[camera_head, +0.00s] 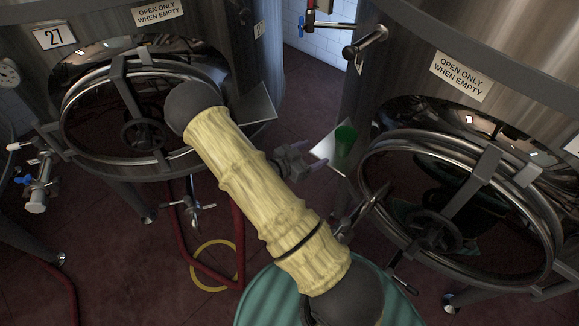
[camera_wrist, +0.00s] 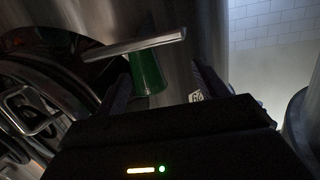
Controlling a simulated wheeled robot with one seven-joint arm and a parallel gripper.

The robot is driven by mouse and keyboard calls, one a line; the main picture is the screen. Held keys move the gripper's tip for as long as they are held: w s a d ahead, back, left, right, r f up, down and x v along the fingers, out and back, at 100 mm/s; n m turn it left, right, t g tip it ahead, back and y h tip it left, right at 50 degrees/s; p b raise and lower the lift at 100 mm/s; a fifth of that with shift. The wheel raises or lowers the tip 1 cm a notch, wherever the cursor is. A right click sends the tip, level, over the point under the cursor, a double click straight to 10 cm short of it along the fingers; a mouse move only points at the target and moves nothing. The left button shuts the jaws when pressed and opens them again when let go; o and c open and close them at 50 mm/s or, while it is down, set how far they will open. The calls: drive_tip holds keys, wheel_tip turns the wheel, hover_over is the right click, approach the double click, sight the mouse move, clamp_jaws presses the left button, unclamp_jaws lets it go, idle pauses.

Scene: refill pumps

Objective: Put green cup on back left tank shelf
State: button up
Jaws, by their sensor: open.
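The green cup (camera_head: 346,139) stands on the metal shelf (camera_head: 323,152) on the left side of the right-hand tank. My gripper (camera_head: 311,157) is open and just left of this shelf, with its fingers pointing toward the cup. In the wrist view, which looks upside down, the cup (camera_wrist: 148,74) shows between the two open fingers (camera_wrist: 162,75), against the shelf edge (camera_wrist: 135,43). I cannot tell whether a finger touches it. An empty metal shelf (camera_head: 257,104) sticks out from the left-hand tank.
Two large steel tanks with round hatches (camera_head: 140,118) flank my arm. A valve handle (camera_head: 366,40) juts from the right-hand tank. Red hose (camera_head: 184,235) and a yellow ring (camera_head: 203,277) lie below. A narrow gap between the tanks leads to a tiled wall (camera_head: 330,42).

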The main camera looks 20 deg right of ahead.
drive_tip(key=w+a+r+n+t+y, duration=0.1)
drive_tip(key=a+r+n+y, duration=0.3)
drive_tip(key=a+y, duration=0.25)
drive_tip(key=w+a+r+n+t+y, duration=0.1)
drive_tip(key=a+r+n+y, duration=0.2)
drive_tip(key=a+y, duration=0.35)
drive_tip(key=s+a+r+n+g+y, duration=0.1)
drive_tip(key=s+a+r+n, duration=0.1)
drive_tip(key=s+r+n, duration=0.2)
drive_tip(key=s+a+r+n+g+y, duration=0.1)
drive_tip(key=s+r+n, duration=0.3)
drive_tip(key=s, duration=0.7)
drive_tip(key=shift+s+a+r+g, duration=0.15)
drive_tip(key=shift+a+g, duration=0.3)
drive_tip(key=shift+g, duration=0.05)
